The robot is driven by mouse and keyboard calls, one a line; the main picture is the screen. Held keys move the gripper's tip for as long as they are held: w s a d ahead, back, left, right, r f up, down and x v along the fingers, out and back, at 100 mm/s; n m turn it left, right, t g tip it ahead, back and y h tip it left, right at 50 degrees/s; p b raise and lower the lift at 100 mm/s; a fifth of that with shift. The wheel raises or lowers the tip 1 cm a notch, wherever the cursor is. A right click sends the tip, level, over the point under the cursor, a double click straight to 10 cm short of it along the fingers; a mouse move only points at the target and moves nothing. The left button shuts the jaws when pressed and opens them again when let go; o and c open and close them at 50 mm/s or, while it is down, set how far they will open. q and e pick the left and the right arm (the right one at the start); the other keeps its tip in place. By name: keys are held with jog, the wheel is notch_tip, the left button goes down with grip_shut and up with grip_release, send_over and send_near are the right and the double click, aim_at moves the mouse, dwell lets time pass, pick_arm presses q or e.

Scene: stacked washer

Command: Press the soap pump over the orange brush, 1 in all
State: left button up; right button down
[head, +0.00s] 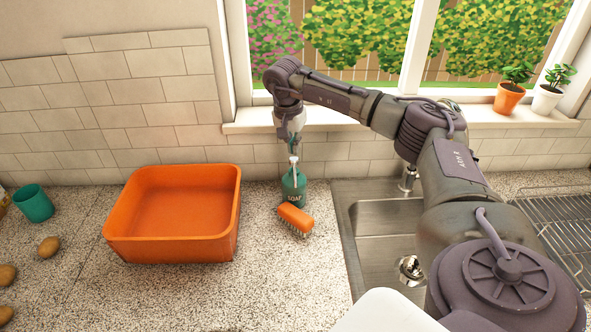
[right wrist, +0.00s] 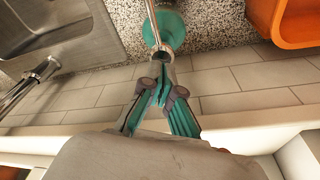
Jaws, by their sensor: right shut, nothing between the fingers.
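The teal soap bottle (head: 294,186), labelled SOAP, stands upright on the counter between the orange tub and the sink. Its pale pump (head: 294,164) sticks up from the top. The orange brush (head: 296,217) lies on the counter just in front of the bottle, bristles toward the front right. My right gripper (head: 293,150) points down with its fingers shut, right above the pump head. In the right wrist view the shut fingertips (right wrist: 166,58) are over the pump, with the bottle (right wrist: 171,28) beyond. I cannot tell whether they touch. My left gripper is not in view.
An orange tub (head: 170,250) stands left of the bottle. A metal sink (head: 385,215) with a faucet is to the right. A teal cup (head: 34,204) and several potatoes lie far left. The tiled wall (head: 130,150) is close behind.

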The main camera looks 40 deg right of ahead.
aim_at(294, 159)
jog(key=shift+f, duration=0.1)
dwell(0.3)
jog(key=shift+s+f+b, duration=0.1)
jog(key=shift+f+b, duration=0.75)
jog(key=shift+f, duration=0.8)
jog(key=shift+r, duration=0.1)
jog(key=shift+r+p, duration=1.45)
jog(key=shift+r, duration=0.1)
notch_tip(294, 159, up, 6)
jog(key=p, duration=0.5)
